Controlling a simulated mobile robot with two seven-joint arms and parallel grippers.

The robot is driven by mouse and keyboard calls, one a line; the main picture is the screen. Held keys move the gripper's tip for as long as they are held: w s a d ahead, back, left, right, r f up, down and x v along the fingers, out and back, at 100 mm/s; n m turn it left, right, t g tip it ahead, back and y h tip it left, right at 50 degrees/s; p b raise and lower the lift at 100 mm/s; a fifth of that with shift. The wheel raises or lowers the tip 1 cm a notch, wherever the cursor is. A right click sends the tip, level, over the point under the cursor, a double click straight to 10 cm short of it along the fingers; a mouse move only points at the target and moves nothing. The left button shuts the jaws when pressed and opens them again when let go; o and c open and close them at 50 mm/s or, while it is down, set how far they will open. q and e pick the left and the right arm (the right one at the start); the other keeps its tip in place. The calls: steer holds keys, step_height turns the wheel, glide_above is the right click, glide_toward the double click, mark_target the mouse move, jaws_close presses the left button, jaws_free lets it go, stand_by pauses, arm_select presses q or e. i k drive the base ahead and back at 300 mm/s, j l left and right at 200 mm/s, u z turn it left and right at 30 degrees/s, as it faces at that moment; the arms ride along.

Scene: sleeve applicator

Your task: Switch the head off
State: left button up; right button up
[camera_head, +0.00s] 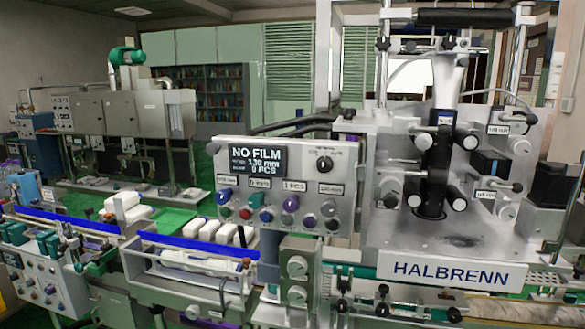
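The applicator head (445,180) stands at the right, a grey metal unit with black rollers and a plate lettered HALBRENN (450,273). Its control panel (285,185) is left of it, facing me. The panel's display (257,161) is lit and reads NO FILM, with smaller lines for mm and 0 PCS. A black rotary selector (324,163) sits at the panel's upper right; its small label is too blurred to read. A row of coloured knobs and buttons (266,215) runs along the panel's lower part. Neither of my grippers shows.
A conveyor with a blue rail (190,246) carries several white bottles (225,234) in front and left of the panel. A second control box (45,285) with knobs stands at the lower left. Valve blocks with knobs (297,266) stand below the panel.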

mark_target(324, 163)
steer(key=j, duration=0.5)
steer(key=i+j, duration=0.15)
steer(key=j, duration=0.85)
steer(key=i, duration=0.05)
